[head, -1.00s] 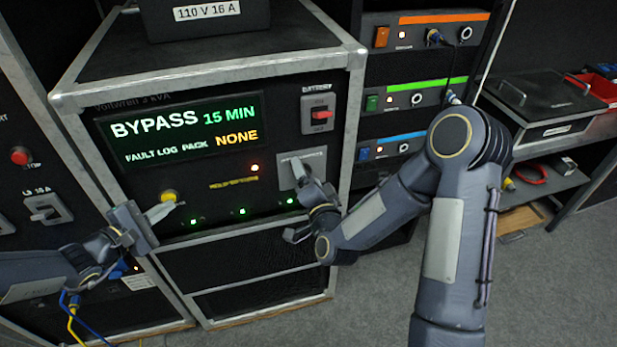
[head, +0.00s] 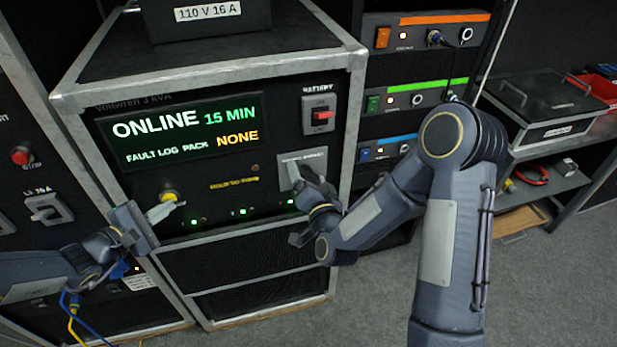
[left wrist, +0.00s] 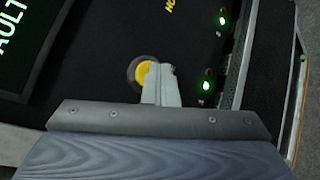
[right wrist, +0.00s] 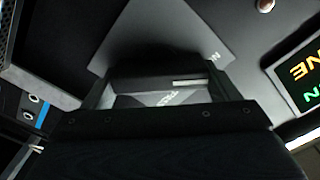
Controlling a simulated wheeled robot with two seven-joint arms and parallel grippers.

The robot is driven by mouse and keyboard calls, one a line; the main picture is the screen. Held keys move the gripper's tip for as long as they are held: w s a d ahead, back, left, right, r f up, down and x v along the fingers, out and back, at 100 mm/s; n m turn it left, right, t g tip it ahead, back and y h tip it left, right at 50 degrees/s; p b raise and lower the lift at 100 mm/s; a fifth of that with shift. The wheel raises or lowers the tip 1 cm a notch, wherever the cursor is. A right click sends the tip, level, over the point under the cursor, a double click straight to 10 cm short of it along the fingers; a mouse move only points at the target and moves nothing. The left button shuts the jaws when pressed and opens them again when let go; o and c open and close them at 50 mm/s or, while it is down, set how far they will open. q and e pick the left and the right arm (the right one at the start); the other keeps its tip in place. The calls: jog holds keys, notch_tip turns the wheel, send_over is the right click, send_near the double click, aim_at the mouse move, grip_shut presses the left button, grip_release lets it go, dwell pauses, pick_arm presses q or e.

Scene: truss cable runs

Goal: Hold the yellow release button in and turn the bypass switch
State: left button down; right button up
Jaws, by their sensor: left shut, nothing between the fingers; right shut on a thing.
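The yellow release button (head: 168,196) is on the lower left of the black panel. My left gripper (head: 163,212) is shut and empty, its tips over the button; in the left wrist view they cover part of the yellow button (left wrist: 143,73). The bypass switch (head: 295,172) is on a grey plate at the panel's lower right. My right gripper (head: 308,190) is shut on its handle; the right wrist view shows the grey plate (right wrist: 150,35) beyond the fingers, the handle mostly hidden. The display (head: 185,130) reads ONLINE, 15 MIN, FAULT LOG PACK NONE.
A red battery switch (head: 322,115) sits above the bypass switch. A row of green lights (head: 242,211) runs along the panel bottom. A dark box (head: 208,15) stands on the cabinet. A rack of units (head: 415,98) is to the right, a panel with a red button (head: 20,156) left.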

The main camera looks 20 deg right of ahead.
jog(key=o, duration=0.9)
jog(key=s, duration=1.2)
jog(key=shift+f, duration=0.1)
pick_arm(q)
jog(key=shift+s+b, duration=0.55)
jog(key=shift+s, duration=0.35)
pick_arm(e)
jog(key=shift+f, duration=0.5)
